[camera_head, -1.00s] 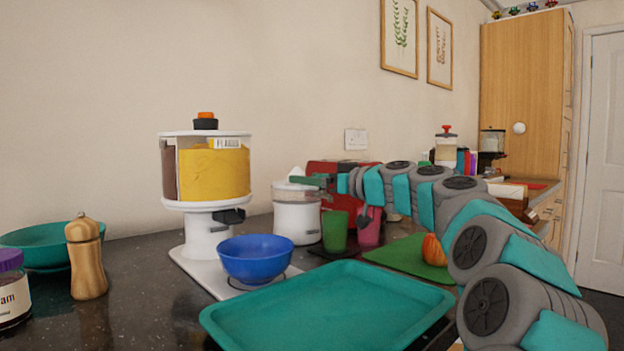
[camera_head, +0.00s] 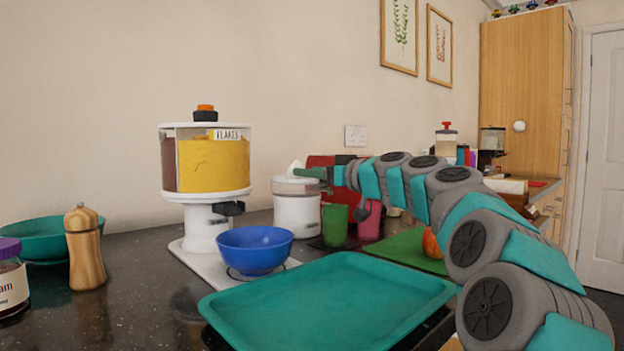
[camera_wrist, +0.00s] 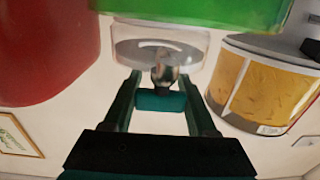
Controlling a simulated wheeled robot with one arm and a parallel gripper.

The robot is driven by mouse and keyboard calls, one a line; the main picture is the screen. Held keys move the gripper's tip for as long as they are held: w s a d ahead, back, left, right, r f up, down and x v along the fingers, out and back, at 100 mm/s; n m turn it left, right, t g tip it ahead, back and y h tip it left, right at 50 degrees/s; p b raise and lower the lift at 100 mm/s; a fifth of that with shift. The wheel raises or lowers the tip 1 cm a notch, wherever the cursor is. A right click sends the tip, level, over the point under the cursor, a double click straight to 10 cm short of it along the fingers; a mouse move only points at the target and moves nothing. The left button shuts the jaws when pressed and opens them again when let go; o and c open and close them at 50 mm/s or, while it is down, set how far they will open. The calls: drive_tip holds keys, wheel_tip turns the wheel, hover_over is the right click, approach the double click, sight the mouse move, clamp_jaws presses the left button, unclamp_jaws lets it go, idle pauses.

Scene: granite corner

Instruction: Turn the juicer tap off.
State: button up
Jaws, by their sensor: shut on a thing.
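The white juicer (camera_head: 296,211) with a clear upper part stands on the counter at mid picture in the head view. My gripper (camera_head: 312,174) is at the upper right of its clear part, and the arm hides some of that side. The wrist view looks upside down; there the juicer's clear bowl (camera_wrist: 160,47) is straight beyond my fingers. Between my fingers (camera_wrist: 160,92) are a teal piece (camera_wrist: 160,101) and a rounded grey metal end, which seem to be the juicer tap. My gripper is shut on it.
A green cup (camera_head: 335,226) and a pink cup (camera_head: 369,226) stand right of the juicer, below my arm. A flakes dispenser (camera_head: 213,165) and blue bowl (camera_head: 255,250) are to the left. A teal tray (camera_head: 330,300) lies in front, empty. A red object (camera_wrist: 45,50) is close in the wrist view.

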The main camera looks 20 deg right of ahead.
drive_tip(key=shift+d+m+h, duration=0.1)
drive_tip(key=shift+m+h, duration=0.2)
drive_tip(key=shift+h, duration=0.2)
drive_tip(key=o, duration=1.4)
drive_tip(key=shift+c, duration=0.2)
drive_tip(key=b+v, duration=0.1)
drive_tip(key=v, duration=0.7)
drive_tip(key=shift+f, duration=0.15)
